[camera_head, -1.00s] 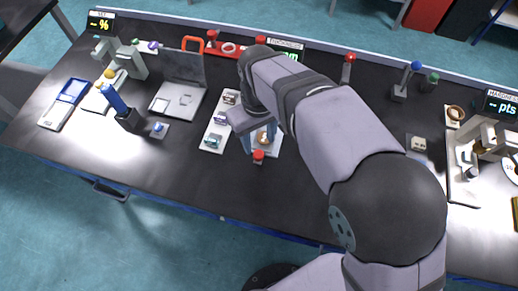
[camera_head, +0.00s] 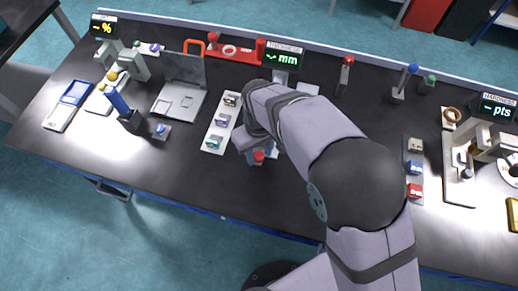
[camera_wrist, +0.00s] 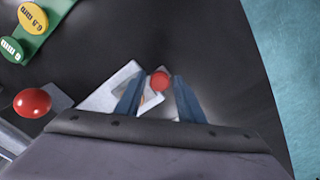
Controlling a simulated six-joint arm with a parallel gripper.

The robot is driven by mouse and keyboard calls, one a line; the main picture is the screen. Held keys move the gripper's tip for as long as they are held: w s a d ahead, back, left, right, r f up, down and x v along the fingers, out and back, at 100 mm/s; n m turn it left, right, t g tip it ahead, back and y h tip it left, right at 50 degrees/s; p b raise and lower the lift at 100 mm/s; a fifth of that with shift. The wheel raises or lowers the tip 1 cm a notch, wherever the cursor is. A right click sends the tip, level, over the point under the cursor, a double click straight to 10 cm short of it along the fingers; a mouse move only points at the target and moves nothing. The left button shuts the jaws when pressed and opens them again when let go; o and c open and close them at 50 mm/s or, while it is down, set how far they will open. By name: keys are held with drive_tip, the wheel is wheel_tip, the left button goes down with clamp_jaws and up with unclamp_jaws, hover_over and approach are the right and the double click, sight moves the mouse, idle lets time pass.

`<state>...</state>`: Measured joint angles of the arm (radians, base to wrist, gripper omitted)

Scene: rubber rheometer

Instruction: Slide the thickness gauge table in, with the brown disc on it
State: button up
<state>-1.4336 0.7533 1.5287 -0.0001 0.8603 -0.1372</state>
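The thickness gauge's display (camera_head: 283,57) stands at the back middle of the bench, largely clear of my arm. Its pale table (camera_wrist: 106,97) shows in the wrist view, partly hidden by my fingers. A red knob (camera_wrist: 160,80) stands at the table's outer end, and it also shows in the head view (camera_head: 258,156). My gripper (camera_wrist: 157,86) is open, with one blue finger on each side of the knob and gaps visible. A small brown-orange patch (camera_wrist: 143,99) beside the left finger may be the disc; most of it is hidden.
A white tray (camera_head: 211,141) with several small clamps lies left of my gripper. Another tray with coloured pieces (camera_head: 415,169) is at the right. The wrist view shows a red ball knob (camera_wrist: 32,102) and a green strip (camera_wrist: 43,22). The bench front is clear.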

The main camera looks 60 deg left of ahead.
clamp_jaws()
drive_tip(key=w+a+p, duration=0.1)
drive_tip(key=w+a, duration=0.6)
drive_tip(key=a, duration=0.1)
drive_tip(key=shift+w+r, duration=0.1)
drive_tip(key=shift+w, duration=0.3)
drive_tip(key=shift+w+a+r, duration=0.1)
drive_tip(key=shift+o, duration=1.8)
unclamp_jaws()
drive_tip(key=shift+w+a, duration=0.1)
wheel_tip(320, 180, up, 7)
drive_tip(key=b, duration=0.2)
